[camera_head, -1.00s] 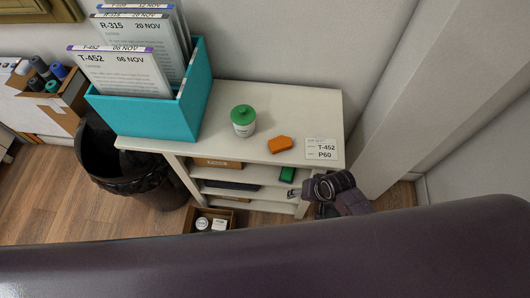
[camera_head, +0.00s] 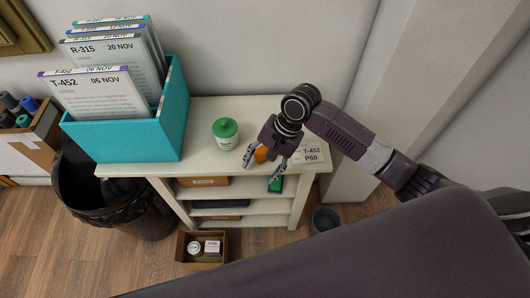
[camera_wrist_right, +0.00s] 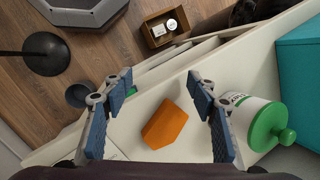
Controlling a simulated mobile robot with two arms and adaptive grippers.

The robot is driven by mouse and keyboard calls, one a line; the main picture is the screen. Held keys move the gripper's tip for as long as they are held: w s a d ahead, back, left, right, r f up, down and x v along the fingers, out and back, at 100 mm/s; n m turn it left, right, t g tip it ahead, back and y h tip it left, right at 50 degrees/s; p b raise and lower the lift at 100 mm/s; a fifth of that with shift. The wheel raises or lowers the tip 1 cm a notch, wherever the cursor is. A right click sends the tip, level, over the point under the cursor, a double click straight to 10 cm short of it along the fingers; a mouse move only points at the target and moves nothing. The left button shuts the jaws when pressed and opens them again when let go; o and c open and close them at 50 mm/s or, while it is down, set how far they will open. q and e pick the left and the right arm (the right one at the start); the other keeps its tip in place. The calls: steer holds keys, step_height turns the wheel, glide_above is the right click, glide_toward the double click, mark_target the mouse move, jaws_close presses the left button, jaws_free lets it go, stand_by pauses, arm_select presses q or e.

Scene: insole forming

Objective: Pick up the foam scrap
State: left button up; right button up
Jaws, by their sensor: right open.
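The foam scrap is a small orange block (camera_wrist_right: 165,127) lying on the white shelf top. In the head view the orange scrap (camera_head: 261,154) is partly hidden behind my right gripper (camera_head: 262,170). In the right wrist view my right gripper (camera_wrist_right: 158,115) is open, with its blue-padded fingers spread to either side of the scrap and not touching it. My left gripper is not in view.
A white jar with a green lid (camera_head: 226,133) stands just left of the scrap. A teal file box (camera_head: 125,140) fills the shelf's left end. A T-452 card (camera_head: 309,152) lies at the right. A black bin (camera_head: 105,195) stands on the floor.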

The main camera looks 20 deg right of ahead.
mark_target(266, 151)
steer(key=w+d+r+m, duration=0.6)
steer(key=r+m, duration=0.1)
steer(key=shift+w+d+g, duration=0.1)
steer(key=shift+d+g, duration=0.1)
steer(key=shift+g, duration=0.2)
steer(key=x, duration=0.7)
steer(key=shift+w+f, duration=0.2)
steer(key=c, duration=0.9)
